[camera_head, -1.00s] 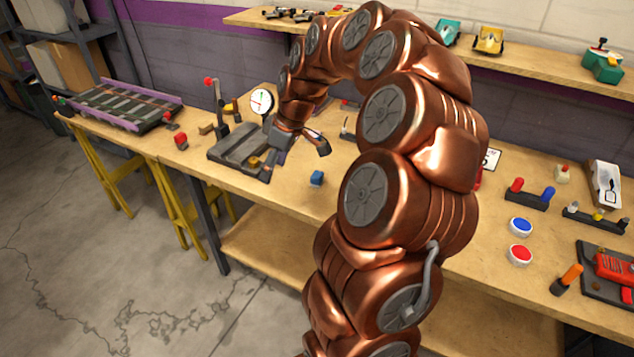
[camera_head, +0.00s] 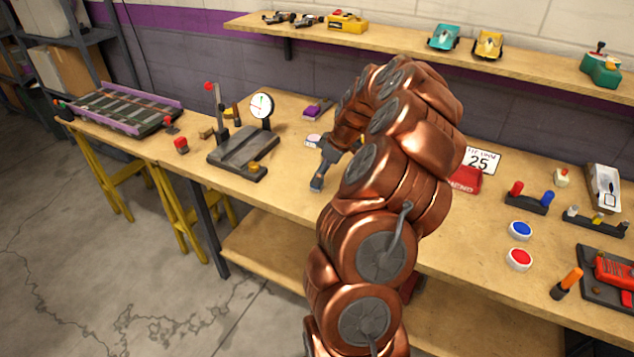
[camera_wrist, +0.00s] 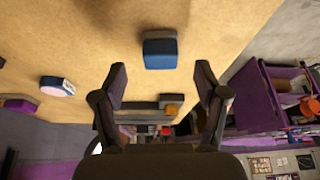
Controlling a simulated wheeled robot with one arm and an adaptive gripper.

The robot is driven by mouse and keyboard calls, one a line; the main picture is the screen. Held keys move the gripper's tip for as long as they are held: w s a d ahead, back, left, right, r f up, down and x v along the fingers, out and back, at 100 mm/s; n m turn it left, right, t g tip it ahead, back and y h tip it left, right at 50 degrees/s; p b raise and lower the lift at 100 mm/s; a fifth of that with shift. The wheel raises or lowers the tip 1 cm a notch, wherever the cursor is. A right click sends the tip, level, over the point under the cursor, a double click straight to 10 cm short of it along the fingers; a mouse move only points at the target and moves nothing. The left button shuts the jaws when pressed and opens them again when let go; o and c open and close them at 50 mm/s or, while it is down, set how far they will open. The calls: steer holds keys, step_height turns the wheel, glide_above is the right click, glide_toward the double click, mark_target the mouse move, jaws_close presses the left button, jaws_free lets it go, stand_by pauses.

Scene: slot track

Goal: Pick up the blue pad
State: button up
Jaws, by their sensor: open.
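The blue pad (camera_wrist: 160,52), a small block with a lighter blue side, lies on the wooden bench top in the wrist view. It is centred between the fingertips of my open gripper (camera_wrist: 161,72) and a little beyond them, with clear space on both sides. No contact shows. In the head view my gripper (camera_head: 320,178) points down low over the bench near its front edge and hides the pad.
A grey plate stand with a dial gauge (camera_head: 262,106) stands left of my gripper. A small round-faced item (camera_head: 313,140) lies behind it, and a purple block (camera_head: 318,108) farther back. Blue (camera_head: 520,230) and red (camera_head: 519,257) round buttons are at right.

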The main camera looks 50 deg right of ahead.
steer(key=p+x, duration=0.1)
steer(key=x, duration=0.3)
steer(key=c, duration=1)
